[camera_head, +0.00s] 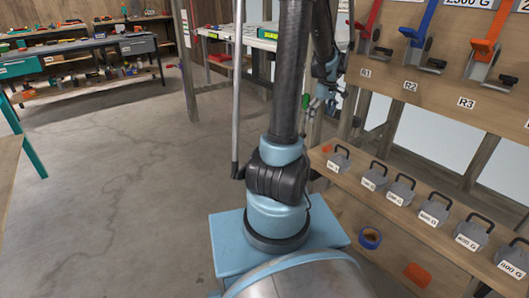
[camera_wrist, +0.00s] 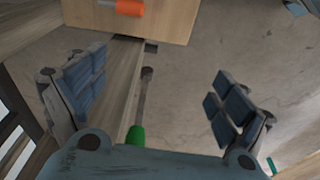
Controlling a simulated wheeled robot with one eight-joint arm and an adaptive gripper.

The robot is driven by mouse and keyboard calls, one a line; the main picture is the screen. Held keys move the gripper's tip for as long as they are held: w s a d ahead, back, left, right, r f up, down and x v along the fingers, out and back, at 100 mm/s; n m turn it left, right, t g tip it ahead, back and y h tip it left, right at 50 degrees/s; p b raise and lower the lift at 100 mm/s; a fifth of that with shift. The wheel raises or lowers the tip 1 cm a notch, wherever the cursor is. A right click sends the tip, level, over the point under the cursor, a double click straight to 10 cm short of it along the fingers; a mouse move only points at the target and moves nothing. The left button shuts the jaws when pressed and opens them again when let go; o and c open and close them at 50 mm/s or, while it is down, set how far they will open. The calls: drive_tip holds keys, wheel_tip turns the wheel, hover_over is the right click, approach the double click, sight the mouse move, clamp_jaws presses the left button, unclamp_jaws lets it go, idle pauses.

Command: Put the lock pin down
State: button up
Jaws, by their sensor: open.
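My gripper (camera_wrist: 157,98) is open, its two dark-padded fingers wide apart in the wrist view. In the head view my gripper (camera_head: 318,106) is small, beyond my upright arm and left of the rack. A green-handled tool with a thin metal shaft (camera_wrist: 147,88) shows between and beyond the fingers; the fingers do not close on it. A green handle also shows beside my gripper in the head view (camera_head: 306,101). An orange handle (camera_wrist: 130,8) lies on a wooden board at the top of the wrist view. I cannot tell which of these, if any, is the lock pin.
A shelf of grey weights (camera_head: 433,211) runs along the right, below red, blue and orange levers (camera_head: 486,50). A tape roll (camera_head: 370,238) and an orange piece (camera_head: 418,275) sit lower. A workbench (camera_head: 80,55) stands back left. The floor (camera_head: 120,170) at left is clear.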

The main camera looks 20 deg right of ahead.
drive_tip(key=s+a+r, duration=0.2)
drive_tip(key=s+a, duration=0.1)
drive_tip(key=a, duration=0.4)
drive_tip(key=s+a+r+m, duration=0.1)
drive_tip(key=s+a+r, duration=0.1)
drive_tip(key=a, duration=0.4)
drive_tip(key=s+a+r, duration=0.2)
drive_tip(key=s+a, duration=0.1)
drive_tip(key=a, duration=0.4)
drive_tip(key=s+a+f+m, duration=0.1)
drive_tip(key=s+a+f, duration=0.1)
drive_tip(key=s+a, duration=0.4)
drive_tip(key=s+a+f+m, duration=0.1)
drive_tip(key=s+a+f, duration=0.2)
drive_tip(key=s+a, duration=0.3)
drive_tip(key=shift+s+a+f+m+t, duration=0.3)
drive_tip(key=shift+s+a+f, duration=0.1)
drive_tip(key=shift+s, duration=1.05)
